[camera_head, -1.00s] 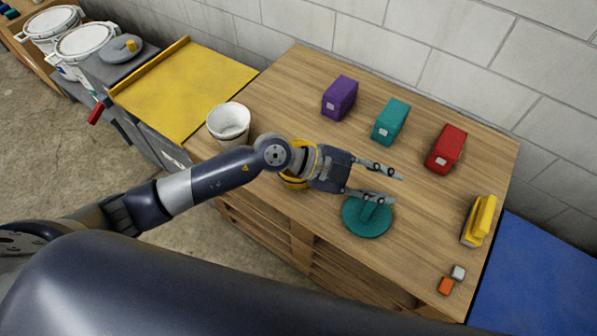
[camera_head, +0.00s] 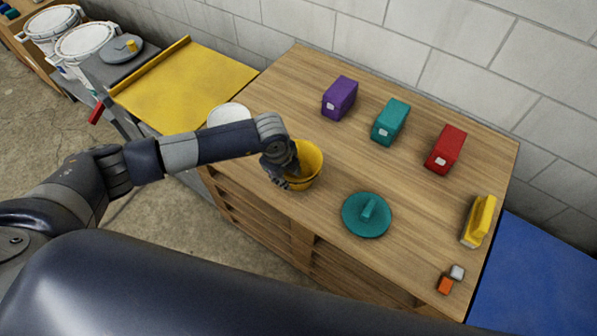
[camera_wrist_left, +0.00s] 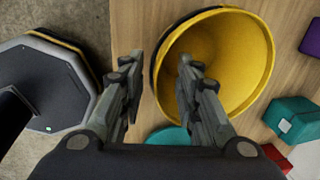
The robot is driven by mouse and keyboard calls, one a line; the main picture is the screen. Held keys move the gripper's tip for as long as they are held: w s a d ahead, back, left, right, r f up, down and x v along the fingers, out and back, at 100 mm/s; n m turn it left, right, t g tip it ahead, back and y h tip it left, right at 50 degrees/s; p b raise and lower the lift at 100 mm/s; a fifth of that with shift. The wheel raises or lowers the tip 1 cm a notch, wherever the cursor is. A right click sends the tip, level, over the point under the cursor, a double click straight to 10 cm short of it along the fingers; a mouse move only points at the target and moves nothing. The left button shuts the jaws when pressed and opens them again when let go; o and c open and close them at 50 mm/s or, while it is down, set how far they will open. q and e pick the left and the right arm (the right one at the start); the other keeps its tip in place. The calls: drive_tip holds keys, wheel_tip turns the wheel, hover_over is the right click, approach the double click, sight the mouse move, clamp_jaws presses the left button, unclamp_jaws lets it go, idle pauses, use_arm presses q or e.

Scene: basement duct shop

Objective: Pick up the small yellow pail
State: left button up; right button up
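The small yellow pail (camera_head: 309,166) stands upright and open-topped near the front edge of the wooden workbench. In the left wrist view the yellow pail (camera_wrist_left: 232,50) shows its open mouth. My left gripper (camera_head: 287,174) is at the pail's left side, pointing down. In the left wrist view my left gripper (camera_wrist_left: 160,66) has its fingers spread, one outside the pail and one over its mouth, with the near wall between them. I see a gap to the outer finger; contact at the inner finger cannot be told. My right gripper is not in view.
A teal lid (camera_head: 367,214) lies right of the pail. A white bucket (camera_head: 229,113) is partly hidden behind my left arm. Purple (camera_head: 340,98), teal (camera_head: 391,122) and red (camera_head: 446,149) boxes stand behind. A yellow-handled brush (camera_head: 479,220) and two small blocks are at the right.

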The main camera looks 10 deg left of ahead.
use_arm(q)
drive_tip(key=shift+w+d+f+p, duration=0.1)
drive_tip(key=shift+w+f+p, duration=0.15)
drive_tip(key=shift+f, duration=1.05)
drive_tip(key=shift+w+d+f+p, duration=0.1)
drive_tip(key=shift+w+f, duration=0.15)
drive_tip(key=shift+f, duration=1.05)
clamp_jaws()
